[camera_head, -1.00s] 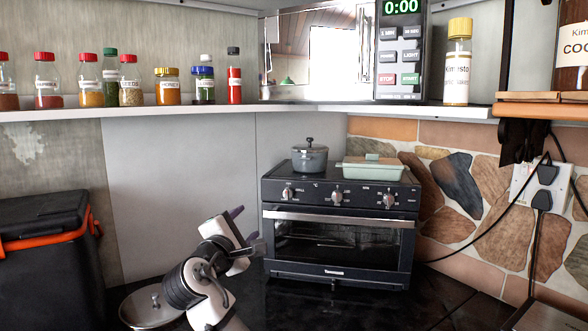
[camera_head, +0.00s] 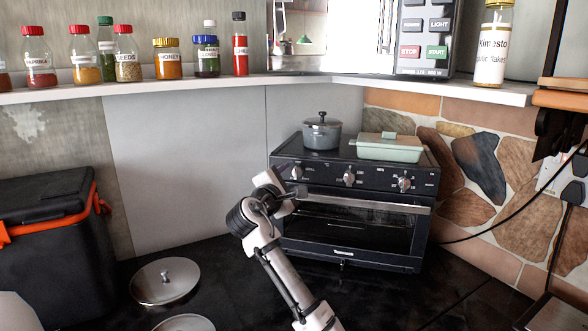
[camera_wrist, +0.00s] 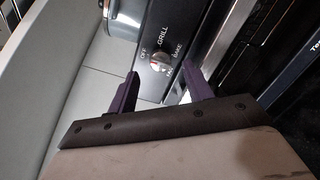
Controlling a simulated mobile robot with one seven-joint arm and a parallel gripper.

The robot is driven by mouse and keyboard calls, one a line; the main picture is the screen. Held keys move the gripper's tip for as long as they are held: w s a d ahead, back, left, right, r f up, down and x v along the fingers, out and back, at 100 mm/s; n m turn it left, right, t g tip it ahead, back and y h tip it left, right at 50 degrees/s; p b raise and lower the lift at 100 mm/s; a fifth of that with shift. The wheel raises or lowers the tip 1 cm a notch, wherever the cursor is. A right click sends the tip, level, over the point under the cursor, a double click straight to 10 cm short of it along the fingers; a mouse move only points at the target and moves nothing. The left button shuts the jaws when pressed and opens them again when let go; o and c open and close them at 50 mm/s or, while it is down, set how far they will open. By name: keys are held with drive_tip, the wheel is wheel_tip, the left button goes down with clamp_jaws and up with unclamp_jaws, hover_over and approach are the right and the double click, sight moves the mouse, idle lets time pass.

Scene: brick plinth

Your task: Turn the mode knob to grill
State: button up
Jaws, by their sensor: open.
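The black toaster oven (camera_head: 345,222) stands on the dark counter with a row of 3 knobs. The leftmost knob (camera_head: 296,172) is the one nearest my gripper (camera_head: 292,190). In the wrist view the mode knob (camera_wrist: 160,62) shows as silver with a red mark, among the labels OFF, GRILL and BAKE; its exact pointing is too small to tell. My gripper is open, with its two purple fingers (camera_wrist: 160,70) on either side of the knob in this view. They look a little short of it; I cannot tell whether they touch.
A grey pot (camera_head: 322,133) and a pale green dish (camera_head: 389,148) sit on the oven. The oven's door handle (camera_head: 365,203) runs below the knobs. A black box (camera_head: 52,245) and a metal lid (camera_head: 165,280) are at left. A shelf (camera_head: 200,88) holds jars above.

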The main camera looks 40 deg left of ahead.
sight(295, 175)
drive_tip(key=shift+p+x, duration=0.45)
drive_tip(key=shift+x, duration=1.25)
drive_tip(key=c, duration=0.9)
